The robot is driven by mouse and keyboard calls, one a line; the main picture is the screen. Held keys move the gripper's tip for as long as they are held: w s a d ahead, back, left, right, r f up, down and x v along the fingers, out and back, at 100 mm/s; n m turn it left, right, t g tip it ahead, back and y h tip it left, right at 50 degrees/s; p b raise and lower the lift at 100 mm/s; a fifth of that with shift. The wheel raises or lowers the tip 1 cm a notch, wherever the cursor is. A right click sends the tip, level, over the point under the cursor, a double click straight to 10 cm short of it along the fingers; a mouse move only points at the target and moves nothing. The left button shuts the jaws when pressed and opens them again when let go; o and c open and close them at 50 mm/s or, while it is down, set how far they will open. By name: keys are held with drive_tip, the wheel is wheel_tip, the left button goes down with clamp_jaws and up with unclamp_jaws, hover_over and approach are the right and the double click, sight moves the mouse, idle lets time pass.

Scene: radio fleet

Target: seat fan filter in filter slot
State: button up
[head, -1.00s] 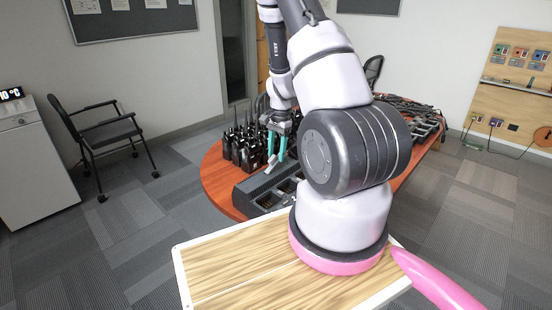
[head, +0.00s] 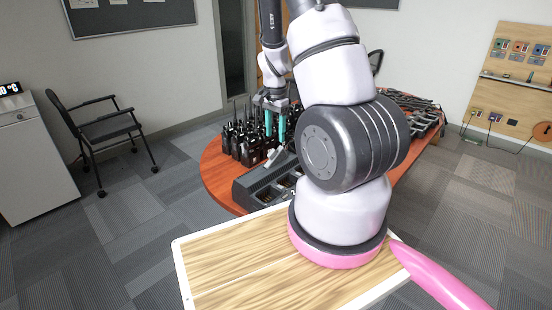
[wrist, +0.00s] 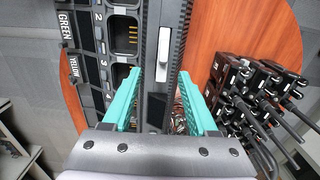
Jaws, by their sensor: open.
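My gripper (head: 275,138) has two teal fingers, open and apart with nothing held between them. In the wrist view my gripper (wrist: 158,76) is over a dark ribbed end strip of the charger (wrist: 118,10). A pale grey bar (wrist: 163,52) shows on that strip, just beyond the fingertips; it also shows in the head view (head: 272,159), below the gripper. I cannot tell whether this bar is the fan filter. A darker rectangular patch (wrist: 156,112) lies nearer the wrist between the fingers; I cannot tell if it is the filter slot.
Several black radios with antennas (head: 238,142) stand left of the gripper, on the right in the wrist view (wrist: 252,95). The charger bays carry numbers and GREEN and YELLOW labels. The red-brown table (head: 213,172) has bare room at its left end. A chair (head: 105,125) stands farther left.

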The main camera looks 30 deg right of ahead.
sight(274, 150)
drive_tip(key=f, duration=0.7)
drive_tip(key=shift+w+a+f, duration=0.15)
drive_tip(key=shift+w+f, duration=0.1)
clamp_jaws()
